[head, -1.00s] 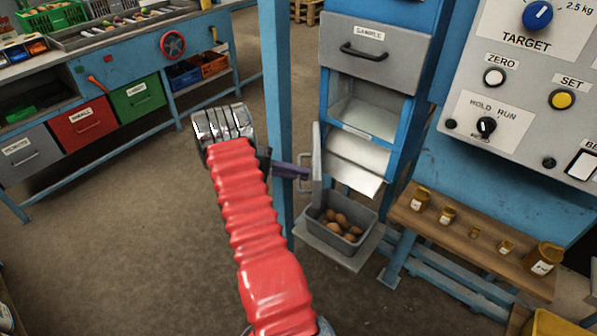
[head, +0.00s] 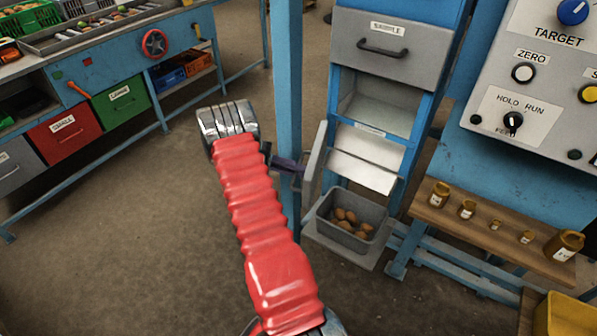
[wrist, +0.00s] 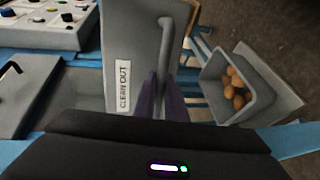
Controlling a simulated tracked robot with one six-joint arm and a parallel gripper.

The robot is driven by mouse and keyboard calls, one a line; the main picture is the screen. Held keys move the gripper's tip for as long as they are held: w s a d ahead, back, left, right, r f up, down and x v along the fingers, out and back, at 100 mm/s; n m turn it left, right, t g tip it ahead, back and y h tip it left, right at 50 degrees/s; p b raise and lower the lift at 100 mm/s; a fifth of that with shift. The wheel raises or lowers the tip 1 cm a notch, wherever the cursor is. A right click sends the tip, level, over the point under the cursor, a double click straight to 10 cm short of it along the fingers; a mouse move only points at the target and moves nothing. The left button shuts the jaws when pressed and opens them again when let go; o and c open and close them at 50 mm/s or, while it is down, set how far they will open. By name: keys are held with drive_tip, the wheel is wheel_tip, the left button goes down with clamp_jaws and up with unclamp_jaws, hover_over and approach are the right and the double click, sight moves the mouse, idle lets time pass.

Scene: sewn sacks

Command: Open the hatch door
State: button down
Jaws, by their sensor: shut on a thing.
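The hatch door is a grey panel (head: 314,153), swung out from the lower opening of the blue cabinet and seen nearly edge-on in the head view. In the wrist view the door (wrist: 136,40) fills the upper middle, with a "CLEAN OUT" label and a grey bar handle (wrist: 166,45). My gripper (head: 303,168) reaches the door from the left. Its purple fingers (wrist: 160,90) are shut on the handle in the wrist view. A pale sloping chute (head: 365,160) shows in the opening.
A blue post (head: 287,100) rises close behind my gripper. Floor at the left is clear.

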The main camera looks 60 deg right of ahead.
drive_tip(key=shift+s+a+f, duration=0.1)
drive_tip(key=shift+s+f, duration=0.05)
drive_tip(key=shift+f, duration=0.15)
drive_tip(key=c, duration=1.9)
unclamp_jaws()
drive_tip(key=shift+r, duration=0.1)
drive_tip(key=shift+o, duration=0.4)
drive_tip(key=shift+r, duration=0.1)
